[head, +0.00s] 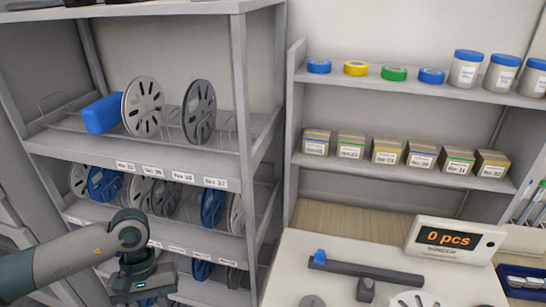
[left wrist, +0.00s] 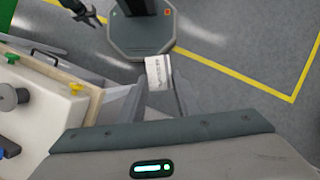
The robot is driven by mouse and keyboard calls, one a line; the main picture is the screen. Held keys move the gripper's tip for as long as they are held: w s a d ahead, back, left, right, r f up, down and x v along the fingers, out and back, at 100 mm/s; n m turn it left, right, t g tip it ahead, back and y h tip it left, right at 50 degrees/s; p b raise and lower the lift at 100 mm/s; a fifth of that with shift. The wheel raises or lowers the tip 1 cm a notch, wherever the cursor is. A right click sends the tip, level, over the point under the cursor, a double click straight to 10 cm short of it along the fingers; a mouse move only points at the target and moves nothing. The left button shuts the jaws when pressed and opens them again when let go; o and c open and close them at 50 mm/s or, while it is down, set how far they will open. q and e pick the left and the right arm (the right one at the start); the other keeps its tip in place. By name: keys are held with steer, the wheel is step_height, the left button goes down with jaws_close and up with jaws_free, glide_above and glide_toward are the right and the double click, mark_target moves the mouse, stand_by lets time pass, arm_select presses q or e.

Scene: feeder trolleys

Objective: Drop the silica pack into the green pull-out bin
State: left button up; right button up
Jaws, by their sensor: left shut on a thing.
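The silica pack (left wrist: 156,73) is a small white packet with dark print, in the left wrist view. My left gripper (left wrist: 158,88) is shut on it and holds it out over the grey floor. In the head view my left gripper (head: 146,283) is at the bottom left, in front of the reel rack; its fingers and the pack are hidden there. A dark pronged shape at the top left of the left wrist view looks like my right gripper (left wrist: 82,13); it is too small to tell its state.
A rack (head: 140,160) with several reels and a blue box (head: 103,114) stands at left. A bench (head: 300,255) with a counting scale display (head: 455,240) is at right, under shelves of jars and cartons. A dark-handled drawer (left wrist: 55,62) is beside the bench in the left wrist view.

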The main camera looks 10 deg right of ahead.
arm_select(q)
steer(key=shift+m+y, duration=0.3)
steer(key=shift+m, duration=0.5)
steer(key=f, duration=0.2)
steer(key=s+a+f, duration=0.1)
steer(key=f, duration=0.1)
steer(key=shift+s, duration=0.1)
step_height(320, 180, down, 11)
steer(key=b, duration=1.1)
steer(key=shift+f+b, duration=0.2)
steer(key=shift+b, duration=0.15)
steer(key=shift+d, duration=0.1)
